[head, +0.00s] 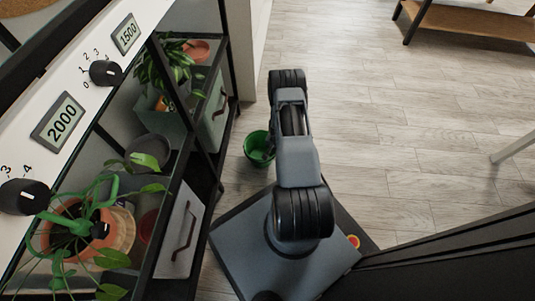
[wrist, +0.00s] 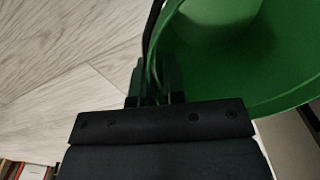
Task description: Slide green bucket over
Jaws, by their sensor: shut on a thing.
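The green bucket (head: 256,147) stands on the wood floor beside the black shelf rack, just left of my arm in the head view. In the wrist view the bucket (wrist: 225,50) fills the upper right, and I look into its open top. My gripper (wrist: 155,85) is shut on the bucket's rim at its left side. A thin dark strip, perhaps the handle, runs up beside the rim. In the head view my arm hides the gripper.
The black shelf rack (head: 233,125) on the left holds potted plants (head: 165,80) and grey drawers (head: 180,232). A white counter with dials and displays (head: 62,122) is at the upper left. The floor (head: 400,120) to the right is mostly clear. A wooden bench (head: 470,22) stands at the far right.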

